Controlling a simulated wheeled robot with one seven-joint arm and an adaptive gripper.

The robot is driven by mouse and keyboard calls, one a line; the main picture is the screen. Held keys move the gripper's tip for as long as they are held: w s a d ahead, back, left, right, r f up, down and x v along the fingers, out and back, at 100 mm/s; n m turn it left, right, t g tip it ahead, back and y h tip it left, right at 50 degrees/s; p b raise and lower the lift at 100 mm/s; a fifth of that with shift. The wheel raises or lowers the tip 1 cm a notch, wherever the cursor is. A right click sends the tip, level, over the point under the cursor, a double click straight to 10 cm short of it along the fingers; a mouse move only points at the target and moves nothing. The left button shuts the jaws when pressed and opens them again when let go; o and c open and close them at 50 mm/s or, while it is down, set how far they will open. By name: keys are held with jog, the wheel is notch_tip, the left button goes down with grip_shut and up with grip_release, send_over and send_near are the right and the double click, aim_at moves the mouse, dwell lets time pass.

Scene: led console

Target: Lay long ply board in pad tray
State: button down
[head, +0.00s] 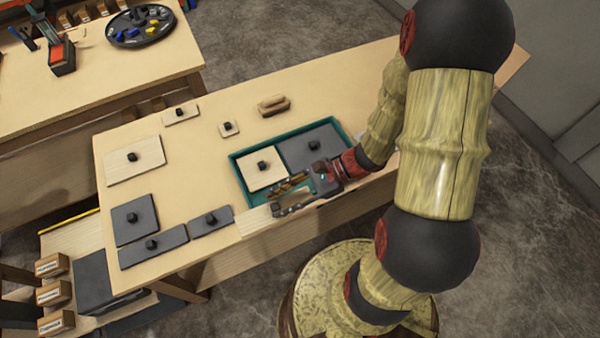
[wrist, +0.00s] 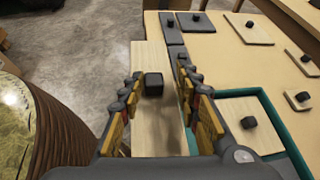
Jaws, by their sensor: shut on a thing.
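The long ply board (head: 254,222) is a pale strip with a black knob, at the front edge of the table. It also shows in the wrist view (wrist: 155,55), running away between my fingers. My gripper (head: 284,199) is shut on this board, with a finger along each side and the knob (wrist: 153,85) between them. The teal pad tray (head: 236,168) is just behind my gripper in the head view. It holds a square ply board (head: 255,178) on the left and a dark grey board (head: 318,135) on the right. My gripper hides the tray's front part.
Several knobbed boards lie left on the table, including a large ply board (head: 135,168) and a dark grey board (head: 130,228). A wooden block (head: 273,105) lies behind the tray. A second bench (head: 100,80) stands at the back left. Bare floor lies beyond the front edge.

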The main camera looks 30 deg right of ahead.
jog(key=w+d+f+b, duration=0.1)
jog(key=w+d+f, duration=0.1)
jog(key=w, duration=0.1)
jog(key=w+d+f+b, duration=0.1)
jog(key=w+d+f, duration=0.1)
jog(key=w+f, duration=0.1)
jog(key=w+d+f+b, duration=0.1)
jog(key=w+d+f, duration=0.2)
jog(key=shift+w+f, duration=0.2)
jog(key=shift+w+d+f+b, duration=0.25)
jog(key=shift+w+f+b, duration=0.1)
jog(key=shift+f, duration=0.3)
notch_tip(320, 180, down, 3)
jog(key=shift+r+b, duration=0.1)
jog(key=shift+b, duration=0.5)
jog(key=shift+r, duration=0.1)
jog(key=c, duration=1.3)
grip_release()
